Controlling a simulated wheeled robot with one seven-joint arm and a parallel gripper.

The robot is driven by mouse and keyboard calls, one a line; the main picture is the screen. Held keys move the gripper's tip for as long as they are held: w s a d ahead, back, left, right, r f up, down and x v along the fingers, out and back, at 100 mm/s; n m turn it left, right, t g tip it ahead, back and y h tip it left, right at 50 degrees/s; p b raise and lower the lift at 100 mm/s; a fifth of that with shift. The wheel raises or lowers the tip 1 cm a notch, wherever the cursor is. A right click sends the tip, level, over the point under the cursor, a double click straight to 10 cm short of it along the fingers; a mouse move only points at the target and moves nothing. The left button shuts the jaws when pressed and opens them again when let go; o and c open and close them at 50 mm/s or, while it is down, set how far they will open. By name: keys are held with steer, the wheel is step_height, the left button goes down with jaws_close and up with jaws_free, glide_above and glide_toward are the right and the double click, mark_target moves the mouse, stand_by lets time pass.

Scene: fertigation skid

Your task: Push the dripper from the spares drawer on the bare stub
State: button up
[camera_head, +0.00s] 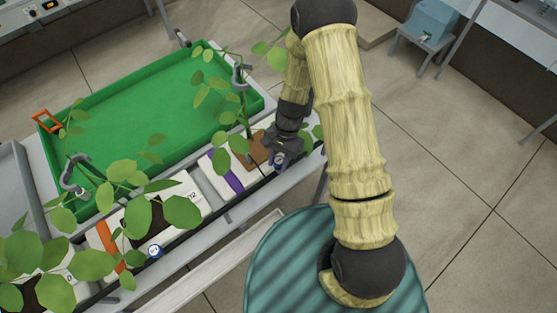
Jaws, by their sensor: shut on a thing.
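My gripper (281,163) points down at the front edge of the bench, near its right end. It is shut on a small blue and white piece, which looks like the dripper (279,158); the fingers partly cover it. The piece is close to the dark pipe along the bench front, but I cannot tell whether it touches it. Another blue and white dripper (154,251) sits on that pipe further left. The bare stub cannot be made out. The spares drawer cannot be clearly told.
White slabs with an orange band (110,246) and a purple band (225,172) line the bench front. Leafy plants (180,212) overhang them and stand close to my gripper. A green tray (150,110) lies behind. A blue container (431,20) stands on a stool at back right.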

steer(key=shift+d+f+b, duration=0.1)
steer(key=shift+f+b, duration=0.4)
steer(key=shift+f, duration=0.55)
stand_by(1.9)
steer(key=o, duration=0.8)
steer(key=shift+r+p, duration=1.8)
steer(key=shift+r, duration=0.5)
steer(key=o, duration=0.5)
steer(key=shift+o, duration=0.2)
